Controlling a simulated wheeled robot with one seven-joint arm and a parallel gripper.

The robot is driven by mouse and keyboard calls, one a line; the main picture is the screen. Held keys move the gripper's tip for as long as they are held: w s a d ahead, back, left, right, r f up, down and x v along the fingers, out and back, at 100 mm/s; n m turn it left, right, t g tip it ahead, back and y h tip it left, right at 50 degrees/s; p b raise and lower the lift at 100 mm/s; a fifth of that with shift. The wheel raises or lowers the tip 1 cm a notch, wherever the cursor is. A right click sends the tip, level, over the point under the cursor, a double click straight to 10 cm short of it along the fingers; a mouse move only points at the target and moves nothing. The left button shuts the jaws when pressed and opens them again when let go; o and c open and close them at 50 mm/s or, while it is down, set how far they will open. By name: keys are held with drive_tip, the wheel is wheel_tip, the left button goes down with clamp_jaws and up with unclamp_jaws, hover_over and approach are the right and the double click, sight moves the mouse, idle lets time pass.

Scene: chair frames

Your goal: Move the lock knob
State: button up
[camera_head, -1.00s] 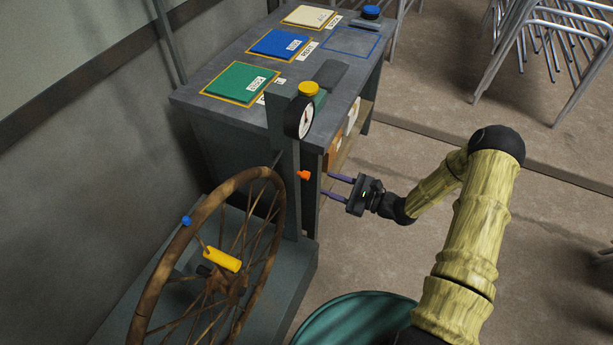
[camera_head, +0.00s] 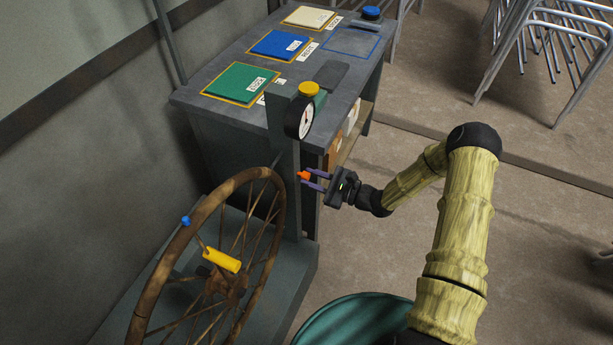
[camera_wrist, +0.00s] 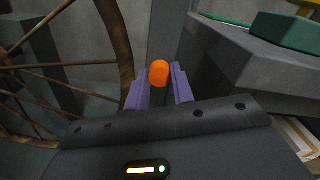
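The lock knob is a small orange knob (camera_head: 303,175) on the side of the grey upright post (camera_head: 286,150), beside the wheel. My gripper (camera_head: 310,180) points left at it, with its two purple fingers reaching to the knob. In the wrist view the orange knob (camera_wrist: 159,73) lies between the fingertips of my gripper (camera_wrist: 160,80). The fingers are apart, with a gap visible on each side of the lower part of the knob. I cannot tell whether either fingertip touches it.
A spoked wheel (camera_head: 146,290) with a yellow handle (camera_head: 221,260) stands left of the post. A round gauge (camera_head: 305,118) is above the knob. A grey desk (camera_head: 215,125) with coloured pads is behind. Open floor lies to the right.

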clamp_jaws()
drive_tip(key=shift+s+d, duration=0.2)
drive_tip(key=shift+d, duration=0.35)
drive_tip(key=o, duration=0.7)
unclamp_jaws()
drive_tip(key=shift+c, duration=0.2)
drive_tip(key=v, duration=1.7)
drive_tip(key=shift+d, duration=0.2)
